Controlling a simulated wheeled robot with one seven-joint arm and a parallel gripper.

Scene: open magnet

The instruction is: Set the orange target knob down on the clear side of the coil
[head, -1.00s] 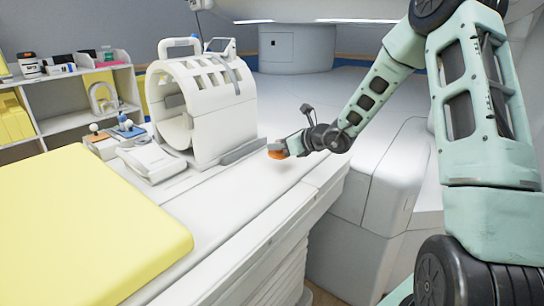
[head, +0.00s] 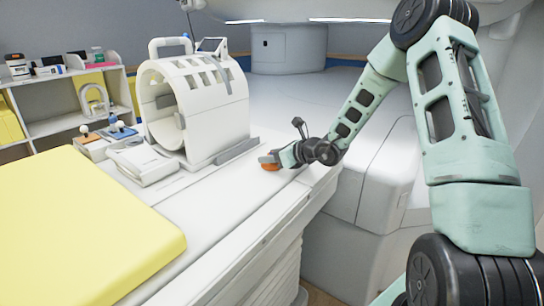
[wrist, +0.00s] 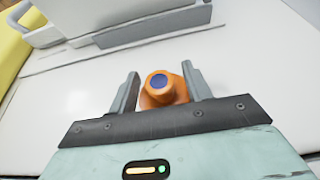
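The orange target knob (wrist: 158,95), with a blue disc on its top, sits between the two fingers of my gripper (wrist: 160,78) in the wrist view. The fingers close on its sides and hide part of it. In the head view the knob (head: 269,167) shows under the tip of my gripper (head: 272,160), low at the white table top; I cannot tell whether it touches. The white open-barred coil (head: 215,120) stands on the table to the left of my gripper, apart from it. Its grey base edge also shows at the top of the wrist view (wrist: 155,28).
A yellow pad (head: 80,230) covers the near left of the table (head: 215,215). The table top in front of the coil is clear.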

